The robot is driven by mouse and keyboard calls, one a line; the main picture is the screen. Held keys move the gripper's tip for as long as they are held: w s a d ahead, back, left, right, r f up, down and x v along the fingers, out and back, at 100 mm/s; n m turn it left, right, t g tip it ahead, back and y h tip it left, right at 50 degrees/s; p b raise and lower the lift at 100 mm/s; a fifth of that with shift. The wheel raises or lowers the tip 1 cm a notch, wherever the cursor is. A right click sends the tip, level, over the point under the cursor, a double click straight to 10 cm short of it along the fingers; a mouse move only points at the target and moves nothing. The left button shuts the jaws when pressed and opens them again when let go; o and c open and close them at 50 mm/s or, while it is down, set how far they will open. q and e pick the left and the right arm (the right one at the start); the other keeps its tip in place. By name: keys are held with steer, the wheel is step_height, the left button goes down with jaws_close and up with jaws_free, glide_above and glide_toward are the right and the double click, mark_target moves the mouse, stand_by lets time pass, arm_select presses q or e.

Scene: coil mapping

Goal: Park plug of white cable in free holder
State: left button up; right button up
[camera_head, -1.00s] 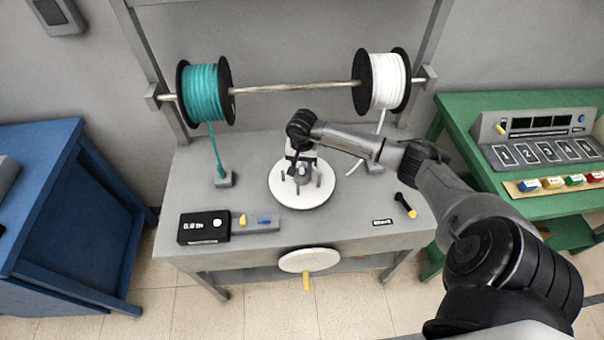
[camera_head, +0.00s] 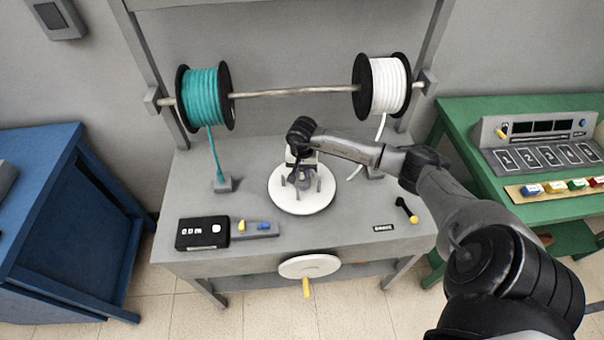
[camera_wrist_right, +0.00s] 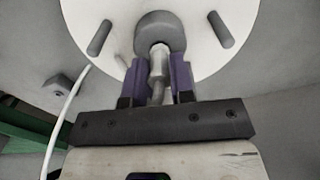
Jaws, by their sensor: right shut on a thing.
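The white cable (camera_head: 381,127) hangs from the white spool (camera_head: 388,85) and passes behind my right arm. A short curved piece shows left of the right grey holder (camera_head: 374,173), and the cable also shows in the right wrist view (camera_wrist_right: 66,118). My right gripper (camera_head: 302,180) is over the white round disc (camera_head: 302,208). In the right wrist view its purple fingers (camera_wrist_right: 159,80) are shut on a light grey plug (camera_wrist_right: 158,65), whose tip is at the disc's grey hub (camera_wrist_right: 160,32). I cannot tell whether it is seated. My left gripper is not in view.
The teal cable (camera_head: 216,155) runs from its spool to the left grey holder (camera_head: 223,184). A black display box (camera_head: 202,233), a switch panel (camera_head: 255,228) and a black-and-yellow tool (camera_head: 406,210) lie near the bench front. A crank wheel (camera_head: 309,266) sticks out in front.

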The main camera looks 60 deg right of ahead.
jaws_close()
steer(key=shift+r+p, duration=0.35)
steer(key=shift+r, duration=0.25)
steer(key=shift+r+p, duration=0.35)
steer(key=shift+r, duration=0.4)
steer(key=shift+r+p, duration=0.4)
steer(key=shift+r, duration=0.35)
steer(key=shift+r+p, duration=0.4)
steer(key=shift+r, duration=0.6)
